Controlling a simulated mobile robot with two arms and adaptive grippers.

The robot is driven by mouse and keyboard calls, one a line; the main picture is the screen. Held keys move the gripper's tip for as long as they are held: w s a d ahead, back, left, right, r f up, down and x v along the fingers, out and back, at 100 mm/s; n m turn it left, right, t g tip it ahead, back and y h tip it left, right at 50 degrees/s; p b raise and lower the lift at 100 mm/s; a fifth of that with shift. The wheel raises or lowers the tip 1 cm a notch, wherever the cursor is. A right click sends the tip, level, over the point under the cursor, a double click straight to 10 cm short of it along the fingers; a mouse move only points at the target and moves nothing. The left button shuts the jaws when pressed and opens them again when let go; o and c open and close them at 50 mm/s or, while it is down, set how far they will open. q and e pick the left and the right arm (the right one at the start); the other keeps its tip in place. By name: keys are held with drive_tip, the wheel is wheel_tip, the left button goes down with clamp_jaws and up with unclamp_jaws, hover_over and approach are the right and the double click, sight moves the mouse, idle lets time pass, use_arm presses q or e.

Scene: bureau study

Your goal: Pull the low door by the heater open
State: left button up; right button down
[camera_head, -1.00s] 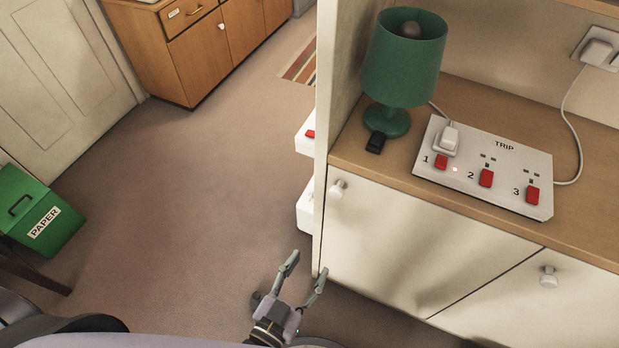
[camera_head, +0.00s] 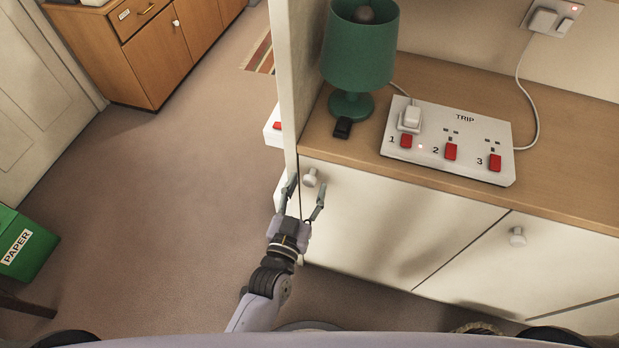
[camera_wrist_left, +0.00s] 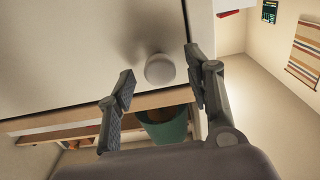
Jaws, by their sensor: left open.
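Two low cream cabinet doors show in the head view: a left door (camera_head: 375,225) with a round white knob (camera_head: 310,177) at its upper left corner, and a right door (camera_head: 560,265) with its own knob (camera_head: 517,237). Both look shut. My left gripper (camera_head: 307,188) is open just in front of the left door's knob. In the left wrist view the knob (camera_wrist_left: 160,68) lies between the two spread fingers, which do not grip it. Whether they touch it I cannot tell. I cannot make out a heater. My right gripper is out of view.
The wooden counter (camera_head: 570,145) above the doors holds a green lamp (camera_head: 360,50) and a white switch panel (camera_head: 450,140) with red switches. An upright side panel (camera_head: 290,75) stands left of the gripper. Carpet (camera_head: 170,190) is clear farther left, beside a green paper bin (camera_head: 25,245).

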use_arm(q)
drive_tip(key=shift+x, duration=1.3)
drive_tip(key=shift+c, duration=0.4)
clamp_jaws()
